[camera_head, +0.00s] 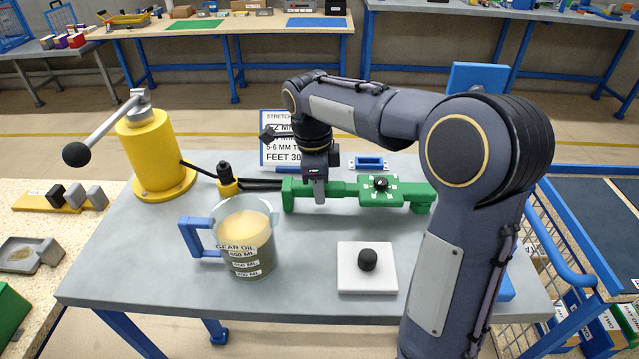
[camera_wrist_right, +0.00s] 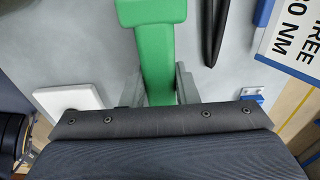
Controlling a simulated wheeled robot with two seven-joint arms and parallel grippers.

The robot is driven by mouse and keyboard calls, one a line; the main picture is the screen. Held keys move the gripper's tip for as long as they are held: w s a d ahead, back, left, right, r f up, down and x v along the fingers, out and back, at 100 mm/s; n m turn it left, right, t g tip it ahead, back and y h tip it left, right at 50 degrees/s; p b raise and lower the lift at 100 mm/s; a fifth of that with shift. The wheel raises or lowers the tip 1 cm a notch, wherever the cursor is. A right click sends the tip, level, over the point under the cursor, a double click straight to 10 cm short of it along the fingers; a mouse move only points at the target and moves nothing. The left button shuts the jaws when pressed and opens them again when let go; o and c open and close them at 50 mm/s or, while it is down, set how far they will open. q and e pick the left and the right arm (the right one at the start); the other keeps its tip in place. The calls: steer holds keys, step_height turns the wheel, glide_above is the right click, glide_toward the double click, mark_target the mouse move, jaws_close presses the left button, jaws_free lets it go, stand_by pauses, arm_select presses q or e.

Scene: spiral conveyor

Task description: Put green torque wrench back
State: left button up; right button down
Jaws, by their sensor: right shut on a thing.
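The green torque wrench (camera_head: 340,189) lies level across the back middle of the grey table (camera_head: 310,225), its blocky head to the left. A green part with a black knob (camera_head: 381,184) is at its right end. My right gripper (camera_head: 319,190) comes from above and is shut on the bar near the head. In the right wrist view the green bar (camera_wrist_right: 155,60) runs between the two grey fingers (camera_wrist_right: 160,92). I cannot tell whether the wrench rests on the table or is slightly raised. My left gripper is not in view.
A yellow post with a lever (camera_head: 155,150) stands at the back left. A gear oil jug (camera_head: 243,240) stands close in front of the wrench. A white plate with a black knob (camera_head: 367,280) lies at front. A sign (camera_head: 272,150) and a blue bracket (camera_head: 369,162) are behind.

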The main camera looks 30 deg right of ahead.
steer(key=shift+f, duration=0.25)
stand_by(0.5)
steer(key=c, duration=1.1)
jaws_free()
steer(key=shift+o, duration=0.2)
steer(key=r, duration=0.2)
steer(key=r+p, duration=0.1)
steer(key=r, duration=0.5)
steer(key=shift+w+a, duration=0.15)
steer(key=shift+a, duration=0.15)
steer(key=shift+s+d+r+n+p, duration=0.1)
steer(key=shift+s+n+p, duration=0.2)
steer(key=shift+s+p, duration=0.1)
steer(key=s+a+n+t+y+p, duration=0.2)
steer(key=s+a+n+t+p, duration=0.1)
steer(key=s+n, duration=0.8)
steer(key=s+a+n+t+y+p, duration=0.2)
steer(key=s+n+p, duration=0.3)
steer(key=s+n, duration=0.5)
steer(key=shift+s+a+r+n+t+y, duration=0.2)
steer(key=shift+s+a+n+t+y, duration=0.25)
steer(key=shift+a, duration=0.45)
